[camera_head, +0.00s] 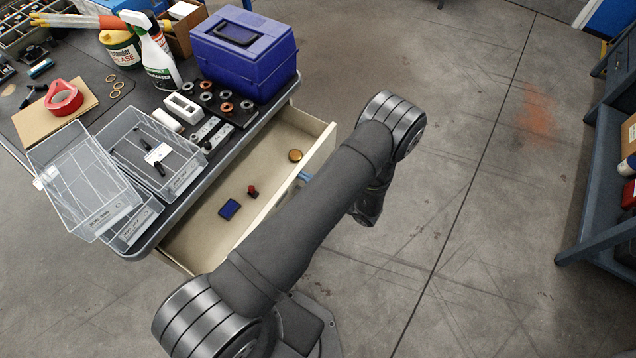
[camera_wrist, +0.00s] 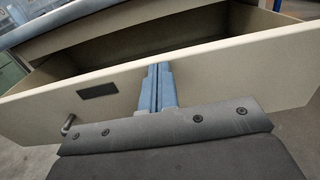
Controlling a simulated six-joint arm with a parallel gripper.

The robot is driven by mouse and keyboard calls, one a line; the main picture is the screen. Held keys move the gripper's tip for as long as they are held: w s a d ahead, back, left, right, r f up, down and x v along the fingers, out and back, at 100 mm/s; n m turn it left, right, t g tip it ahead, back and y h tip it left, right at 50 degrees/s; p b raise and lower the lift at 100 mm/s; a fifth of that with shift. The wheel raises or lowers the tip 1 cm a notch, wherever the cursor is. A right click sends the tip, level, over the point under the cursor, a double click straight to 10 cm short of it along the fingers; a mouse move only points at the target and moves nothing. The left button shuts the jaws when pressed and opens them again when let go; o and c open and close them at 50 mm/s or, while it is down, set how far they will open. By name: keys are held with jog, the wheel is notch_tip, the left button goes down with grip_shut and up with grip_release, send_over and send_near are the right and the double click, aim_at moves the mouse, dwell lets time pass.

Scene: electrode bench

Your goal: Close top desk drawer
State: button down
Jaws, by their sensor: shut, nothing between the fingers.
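The top desk drawer (camera_head: 205,238) is pulled out from under the desk in the head view. A round brown-gold tin, a small red-topped item and a blue pad lie inside it. In the wrist view the pale drawer front (camera_wrist: 215,85) crosses the picture, with a dark label plate and a metal handle (camera_wrist: 68,125) at the left. My gripper (camera_wrist: 158,70) is shut and empty, its blue fingertips at the drawer front near its upper edge. I cannot tell whether they touch it. In the head view my arm hides most of the drawer front and gripper.
The desk (camera_head: 75,92) carries a blue toolbox (camera_head: 245,60), a spray bottle (camera_head: 155,58), clear bins (camera_head: 150,150) near its edge, and a red tape roll. A shelf unit (camera_head: 595,190) stands at the far right. The floor between is clear.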

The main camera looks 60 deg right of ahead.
aim_at(294, 171)
jog(key=w, duration=2)
jog(key=shift+w+r, duration=0.15)
jog(key=shift+d, duration=0.1)
jog(key=s, duration=1.4)
jog(key=shift+s, duration=0.4)
jog(key=w, duration=1.4)
jog(key=shift+w, duration=0.15)
jog(key=s, duration=1.3)
jog(key=shift+s, duration=0.15)
